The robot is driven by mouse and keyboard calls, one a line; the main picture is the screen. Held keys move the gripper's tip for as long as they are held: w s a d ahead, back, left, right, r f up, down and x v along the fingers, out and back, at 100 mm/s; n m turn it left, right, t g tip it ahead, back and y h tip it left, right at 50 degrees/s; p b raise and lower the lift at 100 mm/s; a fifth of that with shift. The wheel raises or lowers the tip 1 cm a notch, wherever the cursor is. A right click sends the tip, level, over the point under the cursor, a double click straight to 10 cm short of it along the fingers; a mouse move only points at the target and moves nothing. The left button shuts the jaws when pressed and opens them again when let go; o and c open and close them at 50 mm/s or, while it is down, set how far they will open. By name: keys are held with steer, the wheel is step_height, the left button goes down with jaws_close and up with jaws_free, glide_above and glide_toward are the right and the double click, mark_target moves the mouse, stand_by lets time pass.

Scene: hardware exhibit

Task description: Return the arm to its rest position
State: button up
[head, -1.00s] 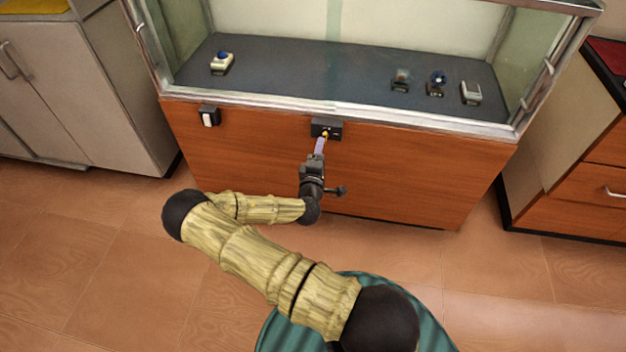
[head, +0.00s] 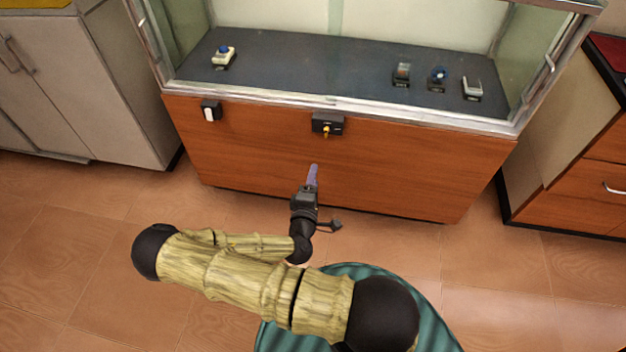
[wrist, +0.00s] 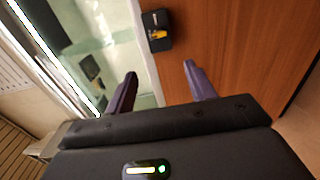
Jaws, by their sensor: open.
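My gripper (head: 312,176) is in front of the wooden front of the display case, below a small black box with a yellow part (head: 327,124). In the wrist view my gripper (wrist: 160,82) has its two purple fingers spread apart with nothing between them. The black box (wrist: 157,31) shows beyond the fingers there, apart from them. My arm is bent, with its elbow out to the left in the head view.
The display case (head: 350,165) has a glass top section holding several small devices on a dark shelf. A white switch (head: 210,111) is on its front at left. A grey cabinet (head: 85,95) stands left, a wooden drawer unit (head: 575,185) right. Tiled floor lies open between.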

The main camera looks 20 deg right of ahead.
stand_by(0.3)
steer(key=s+a+f+m+g+y, duration=0.1)
steer(key=s+a+m+g+y, duration=0.4)
steer(key=m+g, duration=0.6)
steer(key=a+r+y, duration=0.4)
steer(key=r, duration=0.3)
steer(key=s+d+r+g+y, duration=0.1)
steer(key=s+r, duration=0.3)
steer(key=r, duration=0.3)
steer(key=s+d+r, duration=0.1)
steer(key=s+r, duration=0.3)
steer(key=r, duration=0.2)
step_height(320, 180, up, 29)
steer(key=p, duration=2.9)
steer(key=shift+w+a+f, duration=0.15)
steer(key=shift+a, duration=0.15)
steer(key=shift+f, duration=0.1)
